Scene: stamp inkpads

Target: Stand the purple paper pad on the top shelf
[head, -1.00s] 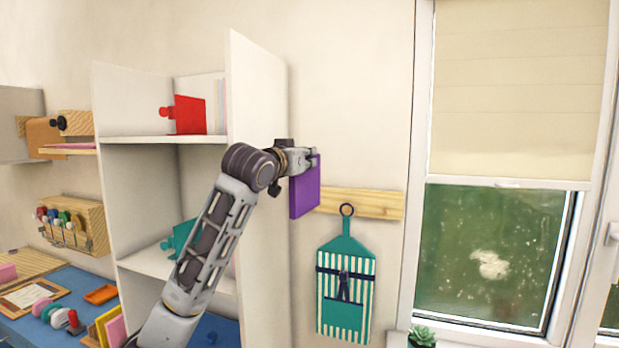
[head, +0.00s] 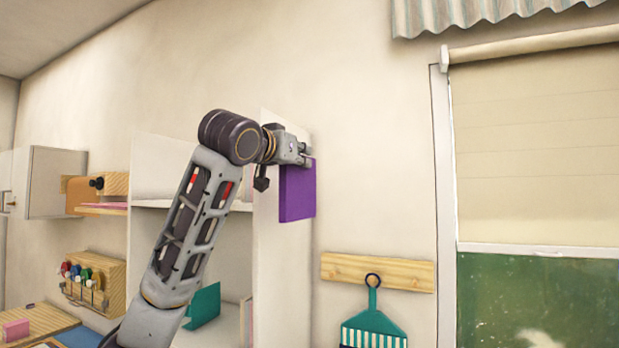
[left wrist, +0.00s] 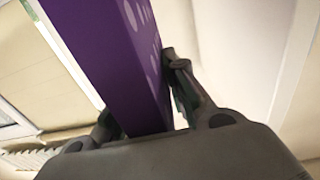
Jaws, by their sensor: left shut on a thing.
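My left gripper (head: 306,153) is shut on the purple paper pad (head: 297,192) by its upper edge. The pad hangs upright below the fingers, in front of the white shelf unit's right side panel (head: 280,262). In the left wrist view the pad (left wrist: 112,50) runs between the two fingers (left wrist: 145,128). The top shelf (head: 150,203) shows left of my arm, and my arm hides much of it. A little of a red thing shows through my arm at that shelf. My right gripper is not in view.
A teal piece (head: 205,303) stands on the lower shelf. A wooden rack with colored items (head: 95,280) is at the left.

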